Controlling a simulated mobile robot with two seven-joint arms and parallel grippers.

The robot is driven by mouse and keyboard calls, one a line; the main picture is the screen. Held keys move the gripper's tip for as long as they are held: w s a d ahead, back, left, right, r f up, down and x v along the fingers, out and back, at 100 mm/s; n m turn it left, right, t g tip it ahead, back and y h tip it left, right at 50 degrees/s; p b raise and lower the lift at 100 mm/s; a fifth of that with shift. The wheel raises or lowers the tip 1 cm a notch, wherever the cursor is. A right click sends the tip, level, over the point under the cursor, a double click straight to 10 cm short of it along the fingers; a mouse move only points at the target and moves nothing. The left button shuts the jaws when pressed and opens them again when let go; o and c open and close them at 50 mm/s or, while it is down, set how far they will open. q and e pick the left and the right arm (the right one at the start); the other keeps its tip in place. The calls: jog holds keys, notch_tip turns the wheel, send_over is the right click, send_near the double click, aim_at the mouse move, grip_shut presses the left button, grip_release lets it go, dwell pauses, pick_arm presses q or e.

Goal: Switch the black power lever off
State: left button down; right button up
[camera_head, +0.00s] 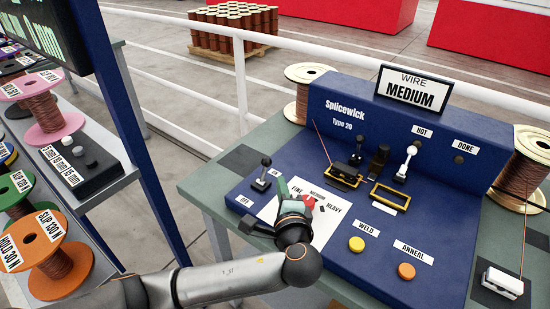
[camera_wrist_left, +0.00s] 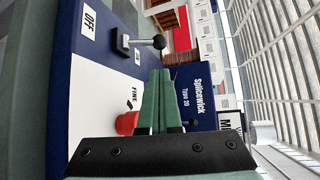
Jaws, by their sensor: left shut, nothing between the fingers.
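The black power lever (camera_head: 265,164) stands at the left end of the blue Splicewick machine, with its round knob up. An OFF label (camera_head: 246,202) lies at its near-left side. In the left wrist view the lever (camera_wrist_left: 150,42) rises from its slot, between the OFF label (camera_wrist_left: 90,21) and a small ON label (camera_wrist_left: 137,55). It looks roughly upright; its exact tilt is hard to tell. My left gripper (camera_head: 282,184) has green fingers and is shut and empty, just right of the lever and apparently apart from it. Its fingers (camera_wrist_left: 160,76) point past the lever. My right gripper is not in view.
A red selector knob (camera_head: 308,202) on the white FINE–HEAVY plate is close beside my left fingers. A black and a white lever (camera_head: 405,163), yellow trays, and yellow (camera_head: 356,243) and orange buttons (camera_head: 406,270) stand farther right. A blue post (camera_head: 146,140) rises to the left.

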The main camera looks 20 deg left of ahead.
aim_at(264, 171)
pick_arm(q)
jog(key=shift+s, duration=0.15)
jog(key=x, duration=1)
jog(key=shift+p, duration=0.3)
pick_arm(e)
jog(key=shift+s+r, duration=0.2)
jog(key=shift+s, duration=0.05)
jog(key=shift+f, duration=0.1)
